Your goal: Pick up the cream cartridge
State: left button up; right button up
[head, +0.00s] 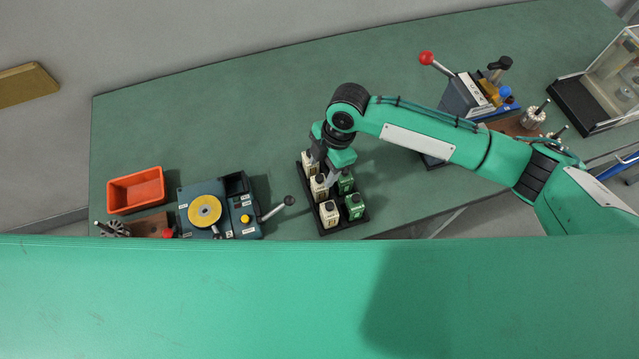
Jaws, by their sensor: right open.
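Several cream cartridges stand in a black tray (341,230) on the bench. They form its left column: a back one (309,165), a middle one (319,189) and a front one (328,215). Green cartridges stand in the right column, one at the middle (346,184) and one at the front (354,208). My right gripper (323,173) points down over the back half of the tray, close to the back and middle cream cartridges. It is open. Whether its fingers straddle a cartridge cannot be told. It hides the tray's back right corner. My left gripper is out of view.
Left of the tray is a blue device with a yellow disc (204,210) and a lever knob (289,200) reaching toward the tray. An orange bin (136,190) stands further left. A red-knobbed press (426,58) stands behind my right arm. The bench behind the tray is clear.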

aim_at(320, 177)
jog(key=shift+s+a+f+p, duration=0.2)
jog(key=shift+s+f+p, duration=0.1)
jog(key=shift+f+p, duration=0.2)
jog(key=p+x, duration=0.1)
jog(key=x, duration=0.2)
jog(key=shift+s+a+f, duration=0.1)
jog(key=shift+f, duration=0.1)
jog(key=shift+a+f, duration=0.1)
jog(key=shift+f, duration=0.3)
jog(key=shift+c, duration=0.4)
jog(key=c, duration=0.8)
notch_tip(320, 177, up, 20)
jog(key=b, duration=0.4)
